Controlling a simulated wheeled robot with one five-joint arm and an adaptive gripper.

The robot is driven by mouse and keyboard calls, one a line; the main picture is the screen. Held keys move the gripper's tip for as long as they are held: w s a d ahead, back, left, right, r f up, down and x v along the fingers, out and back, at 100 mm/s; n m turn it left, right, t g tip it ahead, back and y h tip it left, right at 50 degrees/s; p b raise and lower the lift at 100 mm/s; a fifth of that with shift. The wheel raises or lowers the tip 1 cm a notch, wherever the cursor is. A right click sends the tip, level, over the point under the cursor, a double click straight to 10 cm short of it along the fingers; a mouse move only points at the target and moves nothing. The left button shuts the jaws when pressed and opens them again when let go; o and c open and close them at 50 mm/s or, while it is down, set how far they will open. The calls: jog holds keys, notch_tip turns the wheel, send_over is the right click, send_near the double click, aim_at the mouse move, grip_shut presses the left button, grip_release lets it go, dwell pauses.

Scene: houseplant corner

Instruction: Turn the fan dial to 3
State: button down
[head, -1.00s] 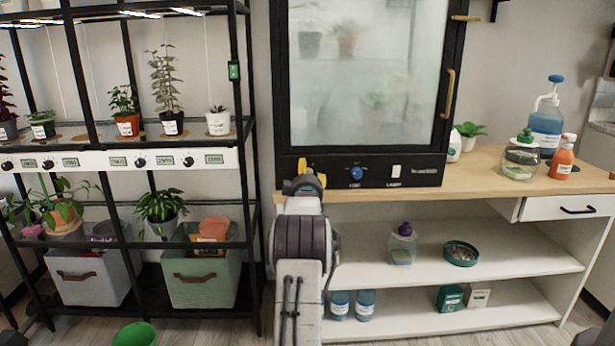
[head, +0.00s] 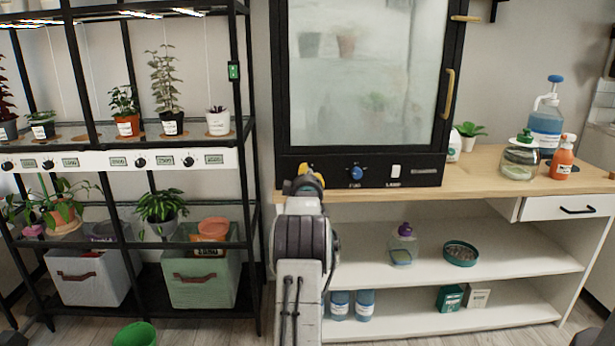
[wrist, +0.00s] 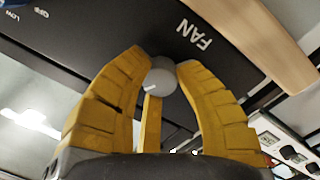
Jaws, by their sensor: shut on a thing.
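The fan dial (wrist: 161,79) is a round grey knob with a short white mark, on the black front panel beside the upside-down word FAN. My gripper (wrist: 162,72) has yellow fingers shut on the dial, one on each side. A narrow yellow strip runs below the dial, between the fingers. No number 3 is visible around the dial; the fingers cover part of its surround. In the head view my gripper (head: 308,178) is at the left part of the black panel (head: 440,170) under the frosted cabinet and hides the dial.
A blue knob (head: 356,173) and a white switch (head: 396,171) sit to the right on the same panel. OFF and LOW show near the wrist view's top left corner. The wooden worktop (head: 480,180) extends below the panel. A black plant shelf (head: 251,200) stands at the left.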

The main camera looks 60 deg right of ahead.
jog(key=m+b, duration=0.3)
jog(key=m, duration=0.2)
jog(key=shift+w+m, duration=0.15)
jog(key=shift+m, duration=0.15)
jog(key=shift+r+m+b, duration=0.2)
jog(key=shift+m+b, duration=0.5)
jog(key=shift+m, duration=0.1)
jog(key=shift+r, duration=0.1)
jog(key=c, duration=0.9)
grip_release()
jog(key=shift+w, duration=0.1)
jog(key=shift+f, duration=0.2)
jog(key=shift+s+a, duration=0.15)
jog(key=shift+s, duration=0.05)
jog(key=shift+r+v, duration=0.15)
jog(key=shift+v, duration=2.8)
jog(key=shift+r+v, duration=0.15)
jog(key=shift+v, duration=2.75)
